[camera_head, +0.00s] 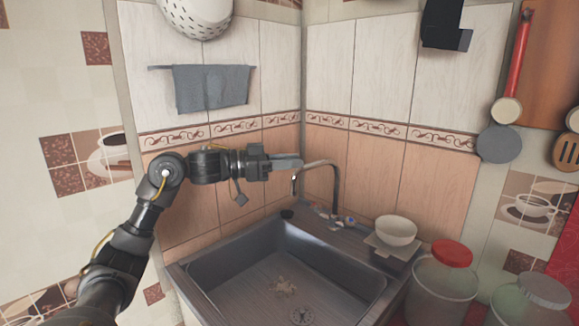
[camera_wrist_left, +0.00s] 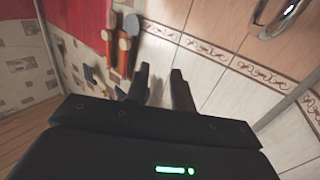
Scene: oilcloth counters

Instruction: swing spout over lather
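The metal spout (camera_head: 335,180) rises from the sink's back corner and arches left, its end hooking down near my left gripper. A curved shiny metal piece, likely the spout (camera_wrist_left: 275,18), shows at that view's top right, outside the fingers. My right gripper is not in view.
The grey sink (camera_head: 225,262) sits in the corner against tiled walls. A white bowl (camera_head: 396,230) stands on its right ledge, near jars, one with a red lid (camera_head: 452,253). A grey towel (camera_head: 212,88) and a white colander (camera_head: 197,14) hang above my left arm.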

